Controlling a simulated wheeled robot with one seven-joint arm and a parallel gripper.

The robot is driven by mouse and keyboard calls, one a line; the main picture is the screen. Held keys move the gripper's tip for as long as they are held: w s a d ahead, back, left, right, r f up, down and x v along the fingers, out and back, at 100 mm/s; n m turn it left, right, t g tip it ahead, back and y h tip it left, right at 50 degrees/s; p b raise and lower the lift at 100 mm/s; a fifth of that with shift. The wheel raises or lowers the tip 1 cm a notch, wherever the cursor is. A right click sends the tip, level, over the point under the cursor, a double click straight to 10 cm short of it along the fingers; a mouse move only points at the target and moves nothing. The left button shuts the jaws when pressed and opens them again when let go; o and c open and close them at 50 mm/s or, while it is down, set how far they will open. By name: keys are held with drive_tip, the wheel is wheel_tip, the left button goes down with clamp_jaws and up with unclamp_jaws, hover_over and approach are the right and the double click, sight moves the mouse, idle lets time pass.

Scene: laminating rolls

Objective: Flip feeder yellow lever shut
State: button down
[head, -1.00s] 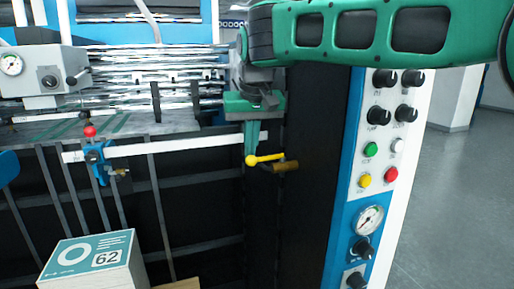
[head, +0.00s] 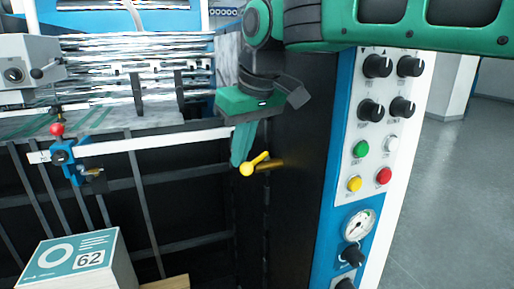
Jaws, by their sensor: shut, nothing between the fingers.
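The yellow lever (head: 255,164) is on the feeder just left of the control panel. Its round knob is at the lower left and its arm slants up to the right, toward a brass-coloured piece (head: 271,165). My green gripper (head: 238,163) points down with its fingers together, empty. The fingertips are at the knob's left side. I cannot tell whether they touch it.
A white control panel (head: 375,150) with knobs and buttons stands to the right. A white bar (head: 150,142) with a blue clamp (head: 68,158) and red knob runs left of the gripper. A box marked 62 (head: 85,258) sits at lower left.

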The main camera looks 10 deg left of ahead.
sight(253, 166)
drive_tip(key=shift+s+d, duration=0.2)
drive_tip(key=shift+d, duration=0.8)
drive_tip(key=shift+s+d, duration=0.2)
drive_tip(key=shift+d, duration=0.85)
drive_tip(key=shift+a, duration=0.3)
drive_tip(key=a, duration=0.1)
drive_tip(key=a+r, duration=0.1)
drive_tip(key=a, duration=0.1)
drive_tip(key=shift+a+r, duration=0.15)
drive_tip(key=shift+r, duration=0.2)
drive_tip(key=w+d+v, duration=0.1)
drive_tip(key=v, duration=0.7)
drive_tip(key=shift+w+d+r, duration=0.2)
drive_tip(key=shift+w+r, duration=0.2)
